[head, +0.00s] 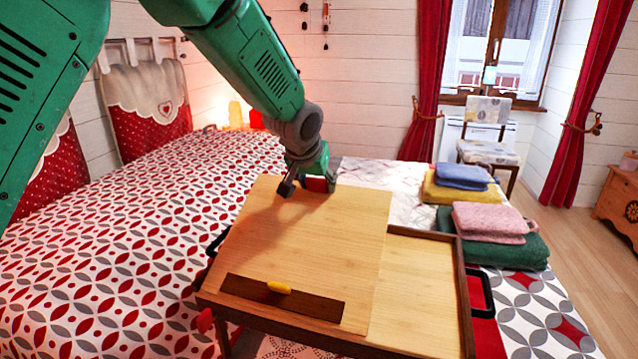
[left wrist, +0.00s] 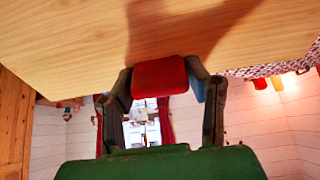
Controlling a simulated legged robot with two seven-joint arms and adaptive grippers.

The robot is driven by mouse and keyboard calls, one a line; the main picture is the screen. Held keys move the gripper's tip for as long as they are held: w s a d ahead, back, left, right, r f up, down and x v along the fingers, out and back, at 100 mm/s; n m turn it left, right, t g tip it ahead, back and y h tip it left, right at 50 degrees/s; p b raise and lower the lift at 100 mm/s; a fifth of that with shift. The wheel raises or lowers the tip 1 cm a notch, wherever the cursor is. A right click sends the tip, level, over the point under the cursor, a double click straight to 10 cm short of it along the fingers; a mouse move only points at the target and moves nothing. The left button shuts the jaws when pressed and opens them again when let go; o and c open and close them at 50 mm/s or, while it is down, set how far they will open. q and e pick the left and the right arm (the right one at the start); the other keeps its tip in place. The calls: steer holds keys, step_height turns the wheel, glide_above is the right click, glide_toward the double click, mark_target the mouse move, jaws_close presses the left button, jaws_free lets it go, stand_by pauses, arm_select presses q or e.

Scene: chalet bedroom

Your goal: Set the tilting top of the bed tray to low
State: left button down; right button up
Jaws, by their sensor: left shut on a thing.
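The wooden bed tray (head: 467,310) stands on the bed, with a dark frame and black side handles. Its tilting top (head: 330,235) is tilted, the far edge raised above the frame and the near edge low, where a dark ledge (head: 325,305) carries a small yellow thing (head: 279,287). My left gripper (head: 306,186) is at the top's far edge, shut on a red tab (head: 318,184). In the left wrist view the red tab (left wrist: 160,77) sits between the two fingers, against the top's edge (left wrist: 90,50). The support under the top is hidden. My right gripper is not in view.
The tray's flat right panel (head: 425,290) is bare. Folded towels (head: 490,218) are stacked on the bed just beyond its right side. The patterned bed (head: 110,260) spreads to the left. A chair (head: 488,130) stands by the window.

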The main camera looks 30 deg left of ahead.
arm_select(q)
steer(key=shift+s+f, duration=0.1)
steer(key=shift+f, duration=0.25)
steer(key=c, duration=0.8)
jaws_free()
steer(key=shift+c, duration=0.2)
steer(key=shift+r, duration=0.1)
steer(key=shift+r, duration=0.15)
steer(key=v, duration=1.1)
steer(key=shift+s+r, duration=0.2)
steer(key=shift+d, duration=0.15)
